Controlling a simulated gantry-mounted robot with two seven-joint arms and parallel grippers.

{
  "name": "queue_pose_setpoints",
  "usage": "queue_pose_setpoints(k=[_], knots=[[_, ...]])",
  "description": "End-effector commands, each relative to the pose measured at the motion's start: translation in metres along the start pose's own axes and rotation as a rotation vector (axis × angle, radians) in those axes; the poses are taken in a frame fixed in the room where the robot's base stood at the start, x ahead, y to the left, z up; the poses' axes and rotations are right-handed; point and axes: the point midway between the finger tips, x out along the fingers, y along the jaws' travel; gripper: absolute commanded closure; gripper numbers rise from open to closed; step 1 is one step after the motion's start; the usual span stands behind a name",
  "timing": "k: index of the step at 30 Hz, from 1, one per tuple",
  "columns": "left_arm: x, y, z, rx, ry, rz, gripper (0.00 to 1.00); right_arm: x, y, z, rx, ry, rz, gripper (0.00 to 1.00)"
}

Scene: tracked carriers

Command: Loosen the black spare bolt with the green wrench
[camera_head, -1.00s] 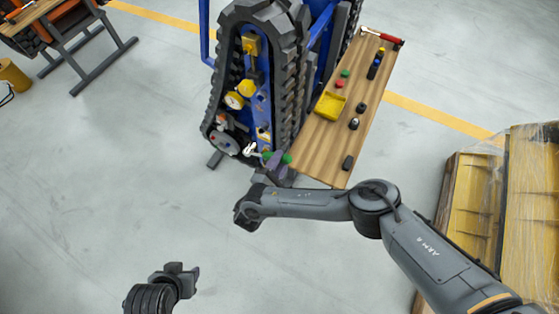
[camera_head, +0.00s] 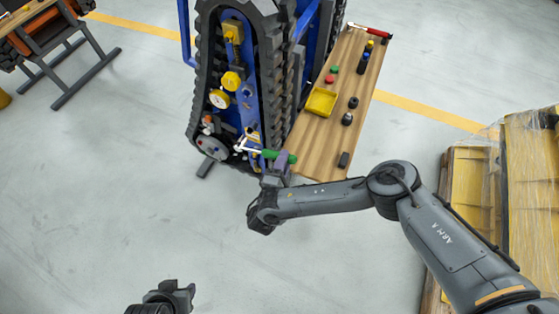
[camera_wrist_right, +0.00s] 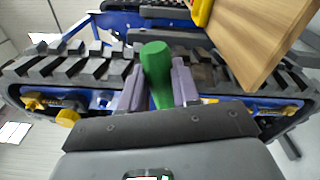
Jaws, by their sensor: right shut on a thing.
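My right gripper (camera_head: 279,160) is shut on the green handle of the wrench (camera_head: 270,155). The wrench lies nearly level in the head view, its pale metal head pointing left to the right edge of the round grey disc (camera_head: 213,148) low on the tracked carrier. I cannot tell whether the head touches a bolt. In the right wrist view the green handle (camera_wrist_right: 157,72) stands between the two purple-grey fingers (camera_wrist_right: 158,90). I cannot make out the black spare bolt for certain. My left gripper (camera_head: 178,292) is empty near the bottom edge, far from the carrier.
The blue carrier with black tracks (camera_head: 267,70) stands at top centre. A wooden bench (camera_head: 318,155) beside it holds a yellow tray (camera_head: 321,101), a red-handled tool (camera_head: 371,31) and several small parts. Wrapped yellow crates (camera_head: 470,190) stand right.

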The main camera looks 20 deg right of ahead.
Motion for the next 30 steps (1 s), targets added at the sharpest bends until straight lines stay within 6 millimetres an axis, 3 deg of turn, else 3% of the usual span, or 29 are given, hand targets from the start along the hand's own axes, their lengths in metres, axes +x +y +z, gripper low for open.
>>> queue_pose_setpoints(k=[1,6,21,30], knots=[[0.016,0.001,0.005,0.000,0.000,0.000,0.57,0.001,-0.015,-0.001,0.043,-0.002,0.006,1.00],[0.041,0.002,0.013,-0.001,0.001,0.001,0.57,0.000,-0.038,-0.001,0.181,-0.004,0.019,1.00],[0.112,0.008,0.034,-0.013,0.004,0.010,0.57,0.001,-0.086,-0.023,0.489,-0.010,0.045,1.00],[0.136,0.008,0.042,-0.009,0.003,0.007,0.57,0.001,-0.102,-0.030,0.611,-0.012,0.055,1.00]])
